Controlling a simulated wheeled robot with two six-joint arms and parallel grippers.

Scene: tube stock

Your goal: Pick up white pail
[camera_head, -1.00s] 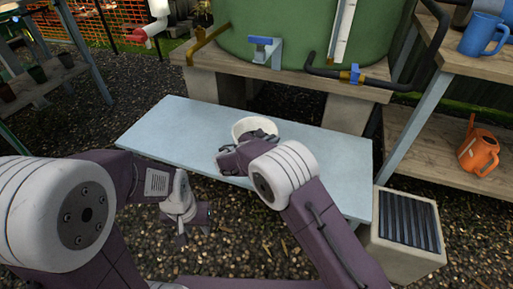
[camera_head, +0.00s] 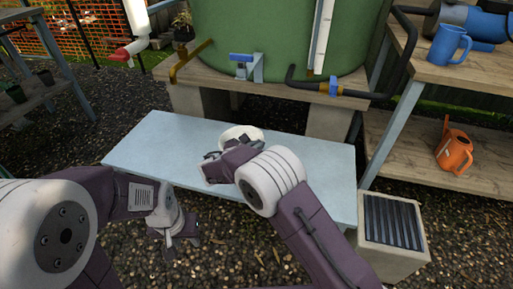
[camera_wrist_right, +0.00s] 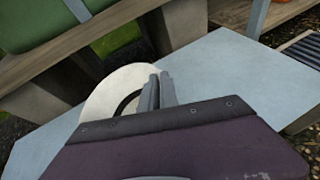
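The white pail (camera_head: 242,131) is over the back middle of the pale blue tabletop (camera_head: 310,160). My right gripper's body partly hides it in the head view. In the right wrist view the pail (camera_wrist_right: 97,101) shows its round white rim and a dark curved band inside. My right gripper (camera_wrist_right: 160,82) has its fingers close together at the pail's right edge and looks shut on its wall; the exact contact is hidden. My left gripper (camera_head: 180,243) hangs low in front of the table, away from the pail. Its finger gap is unclear.
A green tank (camera_head: 285,35) with pipes and a tap stands on a wooden stand behind the table. A wooden shelf at right holds a blue jug (camera_head: 447,46) and an orange watering can (camera_head: 454,150). A grey box (camera_head: 390,235) with a slatted top stands at the table's right end.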

